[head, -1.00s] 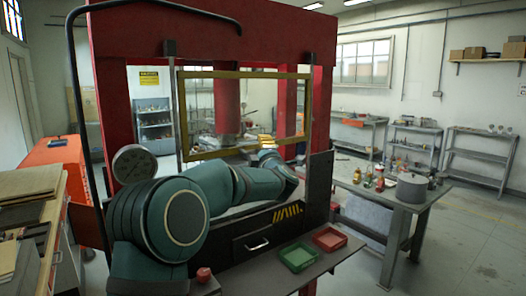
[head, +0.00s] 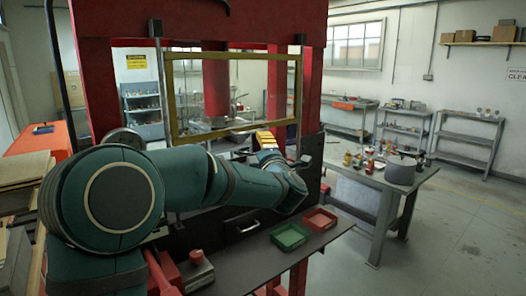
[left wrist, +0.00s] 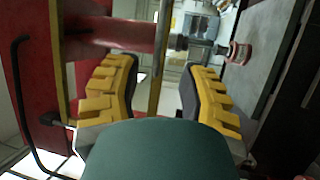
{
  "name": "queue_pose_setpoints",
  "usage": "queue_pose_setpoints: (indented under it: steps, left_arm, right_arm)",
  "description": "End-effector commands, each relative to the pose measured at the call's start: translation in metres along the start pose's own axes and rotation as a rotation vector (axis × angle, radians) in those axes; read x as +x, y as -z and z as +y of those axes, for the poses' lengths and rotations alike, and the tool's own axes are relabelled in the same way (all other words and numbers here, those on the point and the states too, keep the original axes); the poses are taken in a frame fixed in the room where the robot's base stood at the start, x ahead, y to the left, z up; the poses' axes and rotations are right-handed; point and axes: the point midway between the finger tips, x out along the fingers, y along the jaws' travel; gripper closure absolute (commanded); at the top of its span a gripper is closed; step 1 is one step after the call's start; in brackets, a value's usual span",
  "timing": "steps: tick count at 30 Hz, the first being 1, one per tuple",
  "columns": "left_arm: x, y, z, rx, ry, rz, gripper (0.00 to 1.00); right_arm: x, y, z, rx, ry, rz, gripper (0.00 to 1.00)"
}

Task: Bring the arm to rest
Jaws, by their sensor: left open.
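My left arm reaches from the left across the front of the red press (head: 290,22). My left gripper (head: 264,138) has yellow fingers and is raised near the lower right part of the yellow-framed guard (head: 235,55). In the left wrist view the gripper (left wrist: 158,72) is open, its fingers wide apart with nothing between the pads. The guard's upright shows beyond the gap. My right gripper is not in view.
A green tray (head: 289,237) and a red tray (head: 320,219) sit on the press's front ledge. A grey workbench (head: 385,183) holding a pot (head: 400,170) and bottles stands to the right. The floor (head: 450,225) beyond it is clear.

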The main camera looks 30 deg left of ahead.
Motion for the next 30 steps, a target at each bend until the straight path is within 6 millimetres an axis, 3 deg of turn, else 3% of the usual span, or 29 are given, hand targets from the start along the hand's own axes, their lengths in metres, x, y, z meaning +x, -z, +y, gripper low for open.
queue_pose_setpoints:
  steps: [6,23,26,30]
  left_arm:
    - [-0.013,0.0,0.0,0.0,0.0,0.0,0.59]
    - [-0.015,-0.003,-0.005,0.014,0.006,-0.011,0.59]
    - [-0.02,-0.018,-0.029,0.075,0.031,-0.068,0.59]
    - [-0.041,-0.056,-0.097,0.247,0.1,-0.236,0.59]
  right_arm:
    - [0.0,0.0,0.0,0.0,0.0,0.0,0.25]
    - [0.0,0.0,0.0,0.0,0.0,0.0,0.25]
    - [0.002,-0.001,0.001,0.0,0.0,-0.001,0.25]
    - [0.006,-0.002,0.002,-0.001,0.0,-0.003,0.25]
